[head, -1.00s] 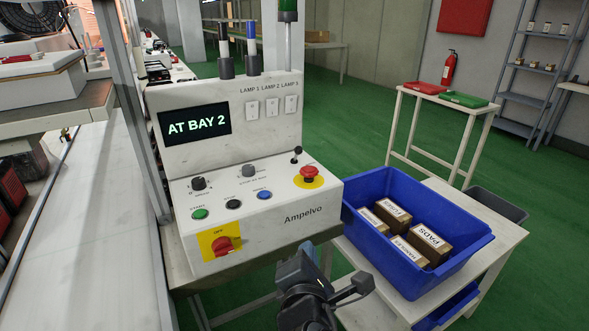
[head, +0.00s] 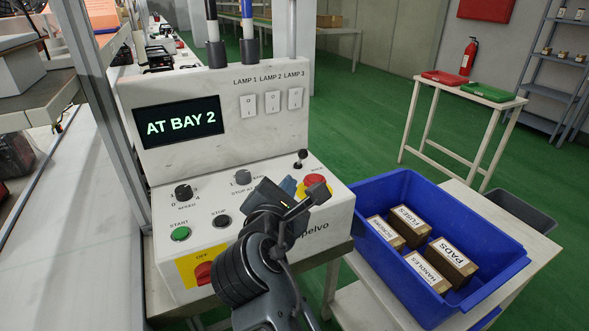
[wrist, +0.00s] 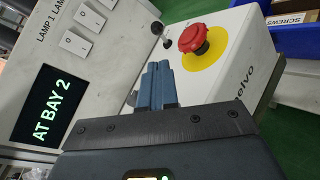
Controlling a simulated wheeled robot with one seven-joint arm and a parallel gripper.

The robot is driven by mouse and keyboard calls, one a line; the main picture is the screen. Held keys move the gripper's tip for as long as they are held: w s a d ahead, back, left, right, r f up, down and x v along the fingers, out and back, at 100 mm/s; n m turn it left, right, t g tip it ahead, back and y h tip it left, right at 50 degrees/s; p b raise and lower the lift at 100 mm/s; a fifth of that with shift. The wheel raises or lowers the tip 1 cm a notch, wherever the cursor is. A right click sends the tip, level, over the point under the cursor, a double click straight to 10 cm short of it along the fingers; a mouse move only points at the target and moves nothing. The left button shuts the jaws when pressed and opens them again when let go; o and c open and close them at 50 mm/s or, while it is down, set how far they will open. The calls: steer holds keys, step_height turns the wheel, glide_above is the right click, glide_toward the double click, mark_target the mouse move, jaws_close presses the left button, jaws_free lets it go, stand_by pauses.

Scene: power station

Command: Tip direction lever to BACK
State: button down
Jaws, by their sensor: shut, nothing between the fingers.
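The direction lever (head: 301,156) is a short black stick with a ball knob at the back right of the control box's sloped top. In the wrist view the lever (wrist: 158,30) stands just beyond my fingertips, beside the red emergency button. I cannot read its position label. My gripper (head: 287,186) is shut and empty, over the panel, in front of and below the lever in the head view. Its blue fingers (wrist: 158,84) are pressed together and appear apart from the lever. My gripper and wrist hide the blue button and part of the panel.
The red mushroom button (head: 315,182) on its yellow disc sits close right of my fingers. The display (head: 180,121) reads AT BAY 2. Lamp switches (head: 271,102) are on the upright face. A blue crate (head: 490,290) of boxes stands right of the control box.

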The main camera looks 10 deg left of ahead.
mark_target(301, 159)
steer(key=w, duration=0.3)
steer(key=w+f, duration=0.1)
steer(key=w, duration=0.5)
steer(key=shift+w+d+f, duration=0.15)
steer(key=shift+w+f, duration=0.2)
steer(key=shift+r, duration=0.1)
